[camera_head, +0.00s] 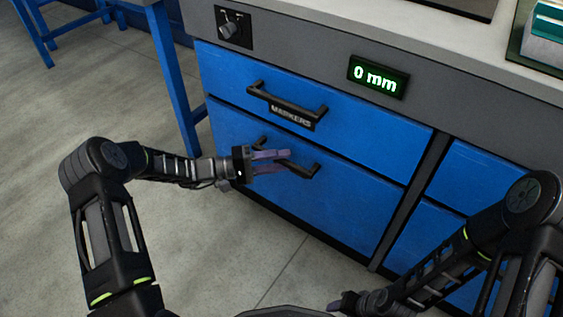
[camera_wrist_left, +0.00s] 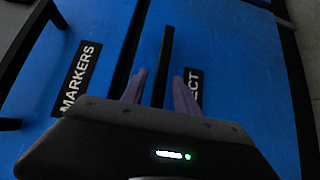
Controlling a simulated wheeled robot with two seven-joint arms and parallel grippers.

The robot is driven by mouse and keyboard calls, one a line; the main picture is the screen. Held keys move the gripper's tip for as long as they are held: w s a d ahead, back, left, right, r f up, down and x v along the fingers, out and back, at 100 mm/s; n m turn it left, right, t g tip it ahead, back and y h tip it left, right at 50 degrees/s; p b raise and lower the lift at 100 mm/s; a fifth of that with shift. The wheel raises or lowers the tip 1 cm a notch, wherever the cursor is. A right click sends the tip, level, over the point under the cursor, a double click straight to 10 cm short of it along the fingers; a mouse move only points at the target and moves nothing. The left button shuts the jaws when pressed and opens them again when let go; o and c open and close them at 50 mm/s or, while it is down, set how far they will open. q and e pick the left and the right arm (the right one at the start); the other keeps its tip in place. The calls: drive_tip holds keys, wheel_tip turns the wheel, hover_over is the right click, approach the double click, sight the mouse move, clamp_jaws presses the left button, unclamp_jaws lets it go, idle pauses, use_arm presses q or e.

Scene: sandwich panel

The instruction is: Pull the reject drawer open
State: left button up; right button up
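The reject drawer (camera_head: 340,207) is the lower blue drawer under the one labelled MARKERS, and its front looks flush with the cabinet. Its black bar handle (camera_head: 308,169) is partly hidden by my left gripper (camera_head: 281,161). In the left wrist view the handle (camera_wrist_left: 167,50) runs between the two purple fingers of my left gripper (camera_wrist_left: 160,86), with a gap on each side. The fingers are open around the bar. The reject label (camera_wrist_left: 193,82) shows only its last letters "CT" behind the right finger. My right gripper (camera_head: 346,302) is low at the bottom edge, dark and small.
The MARKERS drawer (camera_head: 375,134) with its own black handle (camera_head: 285,104) is directly above and looks shut. A display (camera_head: 378,77) reads 0 mm, with a knob (camera_head: 230,29) to its left. A blue table leg (camera_head: 175,80) stands left of the cabinet. The floor in front is clear.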

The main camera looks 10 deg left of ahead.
use_arm(q)
drive_tip(key=shift+w+d, duration=0.1)
drive_tip(key=shift+d, duration=0.15)
clamp_jaws()
idle(1.4)
